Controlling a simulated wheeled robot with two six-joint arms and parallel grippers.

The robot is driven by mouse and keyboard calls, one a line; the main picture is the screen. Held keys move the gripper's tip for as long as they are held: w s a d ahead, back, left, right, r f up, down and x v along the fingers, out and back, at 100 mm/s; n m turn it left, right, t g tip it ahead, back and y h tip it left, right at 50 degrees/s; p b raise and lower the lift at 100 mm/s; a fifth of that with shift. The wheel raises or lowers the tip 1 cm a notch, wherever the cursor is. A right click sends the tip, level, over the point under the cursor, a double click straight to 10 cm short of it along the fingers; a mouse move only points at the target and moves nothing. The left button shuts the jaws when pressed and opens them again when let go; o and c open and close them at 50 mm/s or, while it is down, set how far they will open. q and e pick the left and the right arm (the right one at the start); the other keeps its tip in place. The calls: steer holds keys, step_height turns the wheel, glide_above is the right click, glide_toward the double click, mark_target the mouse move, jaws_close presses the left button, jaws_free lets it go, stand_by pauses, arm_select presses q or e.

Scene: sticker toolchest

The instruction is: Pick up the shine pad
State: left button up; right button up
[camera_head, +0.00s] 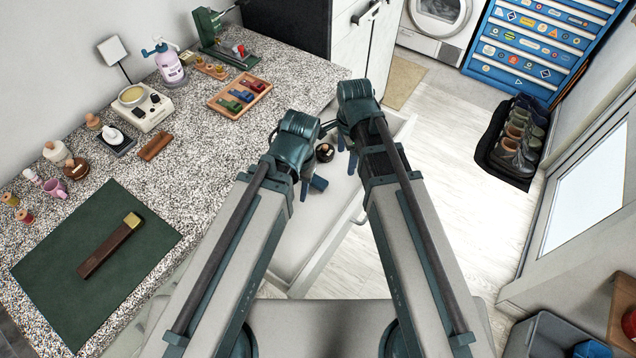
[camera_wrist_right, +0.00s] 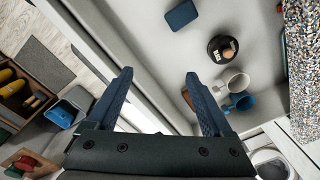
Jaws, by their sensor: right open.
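A dark blue rectangular pad, which looks like the shine pad (camera_head: 318,184), lies on the floor of the open pale drawer (camera_head: 287,258). In the right wrist view the pad (camera_wrist_right: 182,14) is near the top edge, beyond my fingertips. My right gripper (camera_head: 347,152) is above the drawer; in its wrist view the gripper (camera_wrist_right: 160,76) has its fingers apart with nothing between them. My left gripper (camera_head: 304,187) points down over the drawer's left side, close to the pad in the picture. Its fingers are mostly hidden by its arm.
The speckled counter (camera_head: 200,165) on the left holds a green mat (camera_head: 60,262) and a wooden tray (camera_head: 225,107). A boot mat (camera_head: 497,165) lies on the floor.

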steer(key=w+a+m, duration=0.2)
steer(key=a+m, duration=0.4)
steer(key=m, duration=0.2)
arm_select(q)
step_height(320, 180, down, 9)
steer(key=b, duration=0.8)
steer(key=shift+r+b, duration=0.2)
steer(key=shift+b, duration=0.1)
arm_select(e)
steer(key=m, duration=0.2)
glide_above(318, 181)
step_height(318, 181, down, 9)
steer(key=shift+w+a+r, duration=0.15)
arm_select(q)
steer(key=shift+f, duration=0.15)
step_height(318, 181, down, 5)
steer(key=b, duration=0.5)
arm_select(e)
step_height(318, 181, down, 5)
steer(key=shift+f, duration=0.15)
jaws_close()
